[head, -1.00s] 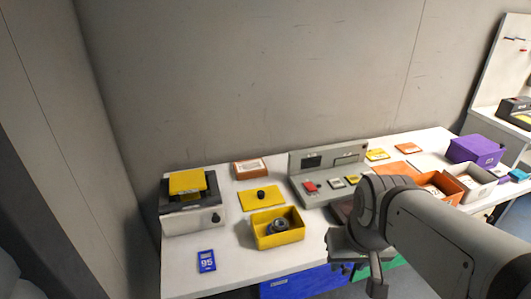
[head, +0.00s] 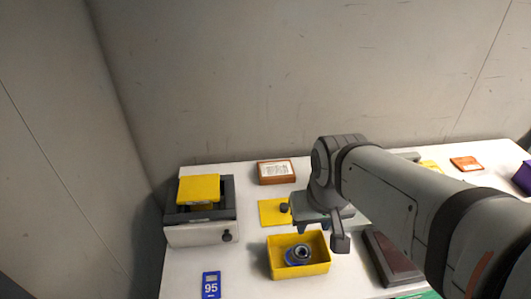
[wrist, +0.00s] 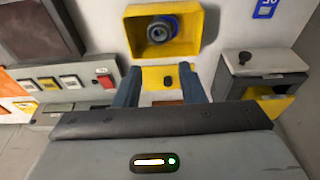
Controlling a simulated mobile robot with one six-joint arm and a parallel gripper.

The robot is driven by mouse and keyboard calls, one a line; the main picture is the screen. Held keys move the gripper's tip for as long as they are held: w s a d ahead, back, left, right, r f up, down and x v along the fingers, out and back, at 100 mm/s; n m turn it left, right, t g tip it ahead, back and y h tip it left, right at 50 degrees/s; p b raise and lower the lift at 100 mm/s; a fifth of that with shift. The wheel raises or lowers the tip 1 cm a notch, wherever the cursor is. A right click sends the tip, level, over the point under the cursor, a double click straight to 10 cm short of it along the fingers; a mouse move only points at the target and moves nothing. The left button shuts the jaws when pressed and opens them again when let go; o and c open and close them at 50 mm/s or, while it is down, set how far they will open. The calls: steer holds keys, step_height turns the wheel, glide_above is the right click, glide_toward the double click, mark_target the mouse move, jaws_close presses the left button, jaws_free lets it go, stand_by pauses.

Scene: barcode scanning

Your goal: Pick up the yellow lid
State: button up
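The yellow lid (head: 272,212) is a flat plate with a black knob, lying on the table behind the open yellow box (head: 300,269). In the wrist view the lid (wrist: 152,76) shows between the two fingers, with its knob near the middle. My gripper (head: 320,232) is above the table, just right of the lid in the head view, and partly covers its right side. In the wrist view my gripper (wrist: 159,70) has its fingers spread apart with nothing held. I cannot tell its exact height over the lid.
The yellow box holds a round dark and blue part (head: 298,255). A grey machine with a yellow top (head: 199,187) stands left. An orange-framed box (head: 276,171) lies behind the lid. A blue "95" card (head: 211,285) lies in front.

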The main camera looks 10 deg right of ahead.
steer(key=shift+o, duration=1.1)
steer(key=shift+w+f, duration=0.1)
steer(key=shift+o, duration=0.6)
steer(key=w+a+f+m+h+b, duration=0.1)
steer(key=w+f+m, duration=0.3)
steer(key=w, duration=0.5)
steer(key=shift+f+g+b, duration=0.15)
steer(key=shift+g+b, duration=0.15)
steer(key=shift+b, duration=0.55)
steer(key=m+h+b, duration=0.1)
steer(key=m+b, duration=0.1)
steer(key=m, duration=0.3)
glide_toward(284, 205)
steer(key=shift+x, duration=4.35)
